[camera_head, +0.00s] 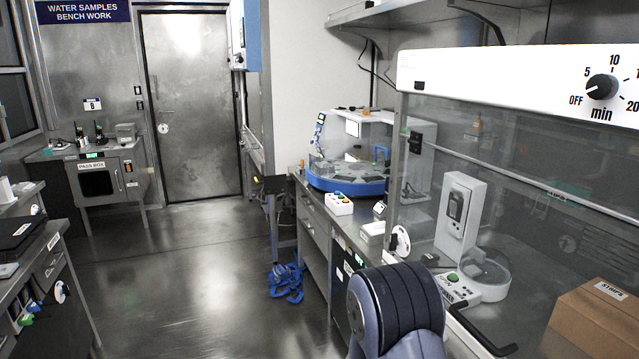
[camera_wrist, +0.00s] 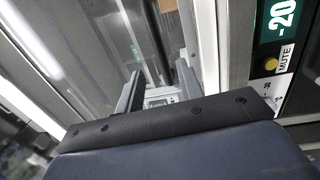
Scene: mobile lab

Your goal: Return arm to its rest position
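My arm (camera_head: 396,312) rises at the bottom centre of the head view as a dark, ribbed blue-grey link in front of the bench. Its gripper end does not show in that view. In the wrist view, my gripper (camera_wrist: 160,70) points up the picture with its two grey fingers apart. No held object shows between the fingers. Beyond them are a metal frame, glass and a small light-coloured device that I cannot make out clearly.
A glass-fronted cabinet with a white timer panel (camera_head: 520,88) stands close on the right. The bench bears a blue round machine (camera_head: 345,184). A cardboard box (camera_head: 597,322) sits lower right. Blue straps (camera_head: 285,282) lie on the floor. Open floor (camera_head: 190,270) extends left of the bench.

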